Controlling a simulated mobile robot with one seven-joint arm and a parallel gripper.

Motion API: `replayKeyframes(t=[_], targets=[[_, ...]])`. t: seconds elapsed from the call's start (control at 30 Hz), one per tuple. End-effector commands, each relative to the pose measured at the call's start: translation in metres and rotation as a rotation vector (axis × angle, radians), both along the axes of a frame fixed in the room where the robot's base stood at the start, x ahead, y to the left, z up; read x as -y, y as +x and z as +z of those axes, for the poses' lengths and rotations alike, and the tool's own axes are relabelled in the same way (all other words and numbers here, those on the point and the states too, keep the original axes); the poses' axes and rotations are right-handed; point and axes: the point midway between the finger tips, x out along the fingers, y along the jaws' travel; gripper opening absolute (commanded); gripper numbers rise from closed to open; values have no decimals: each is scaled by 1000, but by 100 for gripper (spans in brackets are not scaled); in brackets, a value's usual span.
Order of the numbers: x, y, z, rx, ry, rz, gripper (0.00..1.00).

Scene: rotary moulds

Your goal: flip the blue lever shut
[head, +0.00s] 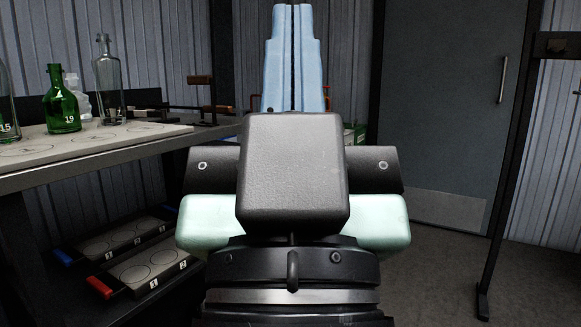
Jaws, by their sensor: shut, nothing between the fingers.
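My gripper (293,10) fills the middle of the head view. Its two pale blue stepped fingers point up and away and stand side by side, with only a thin dark line between them. It is shut and empty. I cannot make out a blue lever for certain. A blue handle (64,257) shows at the lower left, on the end of a dark tray, well away from my gripper. Small red parts and a green-and-white thing peek out behind the gripper. The gripper hides most of what is there.
A bench (110,144) on the left holds a green bottle (63,105), a clear bottle (109,80) and other glassware. Below it lie trays with circles, one with a red handle (100,287). A grey door (440,90) and dark stand (513,150) are right. Floor at right is clear.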

Motion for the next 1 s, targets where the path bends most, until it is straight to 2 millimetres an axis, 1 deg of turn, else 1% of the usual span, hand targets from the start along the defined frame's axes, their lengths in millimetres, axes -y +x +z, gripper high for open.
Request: replayKeyframes(t=[0.03,0.1,0.2,0.3,0.43,0.6,1.0], targets=[[0,0,36,0,1,1,0],[0,0,59,0,1,1,0],[0,0,87,0,3,3,0],[0,0,104,0,3,4,0],[0,0,110,-1,3,4,0],[0,0,106,-2,3,4,0],[0,0,106,-1,3,4,0]])
